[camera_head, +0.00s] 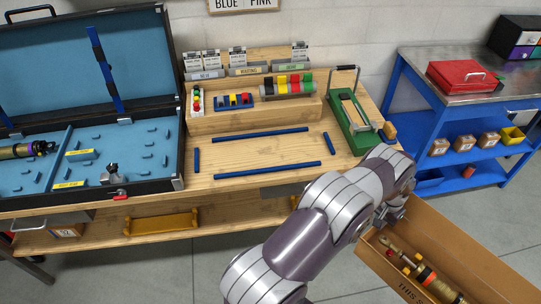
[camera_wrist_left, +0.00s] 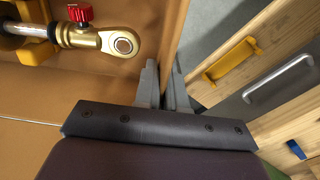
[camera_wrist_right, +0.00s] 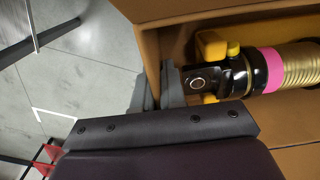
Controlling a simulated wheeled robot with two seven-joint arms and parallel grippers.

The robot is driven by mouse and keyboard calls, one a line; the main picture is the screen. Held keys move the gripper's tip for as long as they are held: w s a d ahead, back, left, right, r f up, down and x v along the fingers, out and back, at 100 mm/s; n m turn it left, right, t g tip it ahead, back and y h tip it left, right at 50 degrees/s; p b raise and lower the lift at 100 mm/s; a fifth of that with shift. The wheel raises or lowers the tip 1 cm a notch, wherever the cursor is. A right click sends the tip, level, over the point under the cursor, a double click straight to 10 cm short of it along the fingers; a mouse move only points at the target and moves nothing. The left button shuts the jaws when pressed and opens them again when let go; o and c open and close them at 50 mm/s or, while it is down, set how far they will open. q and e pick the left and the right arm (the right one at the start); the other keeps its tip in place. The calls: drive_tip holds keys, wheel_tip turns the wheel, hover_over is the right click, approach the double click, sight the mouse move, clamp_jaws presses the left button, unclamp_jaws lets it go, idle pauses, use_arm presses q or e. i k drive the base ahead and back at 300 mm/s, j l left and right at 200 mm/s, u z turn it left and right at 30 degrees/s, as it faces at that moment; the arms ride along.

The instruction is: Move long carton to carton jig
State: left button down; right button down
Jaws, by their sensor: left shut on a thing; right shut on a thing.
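The long carton (camera_head: 480,250) is an open brown box at the lower right of the head view, held off the bench above the floor. A shock absorber (camera_head: 432,280) with gold, pink and black parts lies inside it. My left gripper (camera_head: 392,212) is shut on a carton wall; the wall also shows between its fingers in the left wrist view (camera_wrist_left: 163,88). My right gripper (camera_wrist_right: 156,88) is shut on the carton's wall in the right wrist view and is outside the head view. Blue bars (camera_head: 268,170) outline a rectangle on the bench, apparently the carton jig; its inside is empty.
The wooden bench (camera_head: 230,207) has a raised shelf with small parts and a green fixture (camera_head: 352,122) right of the bars. An open blue-lined case (camera_head: 90,150) stands at left. A blue cart (camera_head: 425,120) with a red toolbox (camera_head: 465,76) stands at right.

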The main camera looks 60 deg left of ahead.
sight(265, 153)
drive_tip(key=u, duration=1.8)
